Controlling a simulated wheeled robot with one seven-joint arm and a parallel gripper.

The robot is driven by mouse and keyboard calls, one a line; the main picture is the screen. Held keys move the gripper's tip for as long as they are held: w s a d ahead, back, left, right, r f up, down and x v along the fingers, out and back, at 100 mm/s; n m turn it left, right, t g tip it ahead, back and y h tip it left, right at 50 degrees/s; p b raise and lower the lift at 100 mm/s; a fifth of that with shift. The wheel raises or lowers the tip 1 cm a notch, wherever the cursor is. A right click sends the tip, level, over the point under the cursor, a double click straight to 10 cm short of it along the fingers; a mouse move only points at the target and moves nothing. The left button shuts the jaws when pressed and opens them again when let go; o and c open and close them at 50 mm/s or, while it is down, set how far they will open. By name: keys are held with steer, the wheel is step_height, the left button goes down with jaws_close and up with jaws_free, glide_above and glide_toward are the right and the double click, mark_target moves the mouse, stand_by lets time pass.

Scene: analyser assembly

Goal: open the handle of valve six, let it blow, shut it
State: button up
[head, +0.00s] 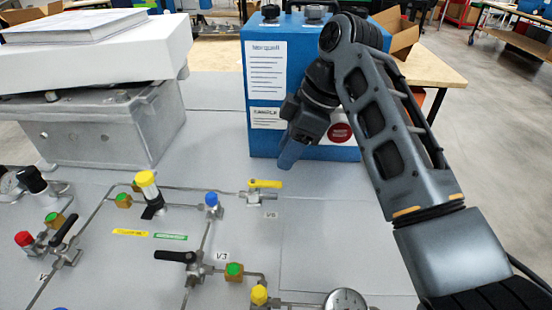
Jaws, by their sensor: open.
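The handle lies level and points right.
The blue box (265,75) stands close behind my gripper. A black-handled valve (190,262) marked V3, another black-handled valve (66,240), a gauge (345,300) and thin pipes (205,238) crowd the front. A grey metal box (115,130) stands back left. The panel right of the yellow handle is clear.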

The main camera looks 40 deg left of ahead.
mark_target(269, 183)
steer(key=x, duration=0.7)
steer(key=shift+f, duration=0.3)
jaws_close()
